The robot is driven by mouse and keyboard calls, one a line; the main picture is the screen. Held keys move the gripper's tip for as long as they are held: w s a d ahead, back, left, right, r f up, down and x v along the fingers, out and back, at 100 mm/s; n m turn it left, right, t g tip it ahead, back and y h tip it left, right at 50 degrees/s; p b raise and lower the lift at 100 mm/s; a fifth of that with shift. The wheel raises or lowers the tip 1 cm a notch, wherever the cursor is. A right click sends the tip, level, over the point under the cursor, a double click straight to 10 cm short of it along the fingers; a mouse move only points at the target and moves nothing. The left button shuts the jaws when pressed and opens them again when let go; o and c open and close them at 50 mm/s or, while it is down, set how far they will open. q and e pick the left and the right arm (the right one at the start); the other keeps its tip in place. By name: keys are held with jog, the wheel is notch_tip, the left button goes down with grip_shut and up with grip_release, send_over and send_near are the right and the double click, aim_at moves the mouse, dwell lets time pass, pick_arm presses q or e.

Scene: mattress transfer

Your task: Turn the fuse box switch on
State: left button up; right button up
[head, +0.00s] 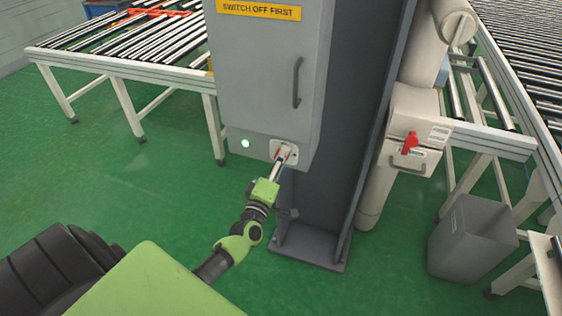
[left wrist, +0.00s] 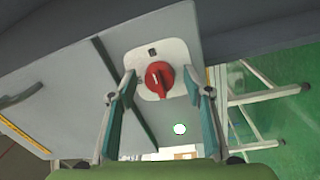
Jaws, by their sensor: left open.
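The grey fuse box (head: 262,70) is mounted on a dark column and has a yellow "SWITCH OFF FIRST" label (head: 259,11). Its switch, a red rotary knob (left wrist: 159,78) on a white plate, sits low on the front. In the head view the knob is mostly hidden by my left gripper (head: 281,162). In the left wrist view my left gripper (left wrist: 159,90) is open, with one finger on each side of the knob and visible gaps between. I cannot tell how deep the fingers reach. My right gripper is out of view.
A round pale light (head: 245,143) glows left of the switch. A white box with a red lever (head: 410,143) is on the right, above a grey bin (head: 472,238). Roller conveyors (head: 120,55) stand behind on both sides. Green floor at left is clear.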

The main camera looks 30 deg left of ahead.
pick_arm(q)
jog(key=r+v, duration=0.1)
jog(key=v, duration=1.1)
jog(key=shift+f, duration=0.5)
jog(key=shift+w, duration=0.1)
jog(key=s+d+f+m+g+h+b, duration=0.1)
jog(key=s+d+f+m+g, duration=0.2)
jog(key=f, duration=0.7)
jog(key=s+d+f+m+g+h, duration=0.2)
jog(key=s+f+m, duration=0.2)
jog(key=f, duration=0.7)
jog(key=s+d+f+m+g+h+b, duration=0.1)
jog(key=s+d+f+m+g, duration=0.2)
jog(key=f, duration=0.7)
jog(key=s+d+f+m+g, duration=0.1)
jog(key=s+f+m+g, duration=0.2)
jog(key=s+f, duration=0.3)
jog(key=s+d+f+m+g, duration=0.1)
jog(key=s+f+m+g, duration=0.2)
jog(key=s+f, duration=0.4)
jog(key=s+d+f+m+g, duration=0.1)
jog(key=s+f+m+g, duration=0.2)
jog(key=s, duration=1.4)
notch_tip(320, 180, down, 4)
jog(key=shift+s+f+m+b, duration=0.2)
jog(key=shift+s+m+b, duration=0.2)
jog(key=shift+m, duration=0.3)
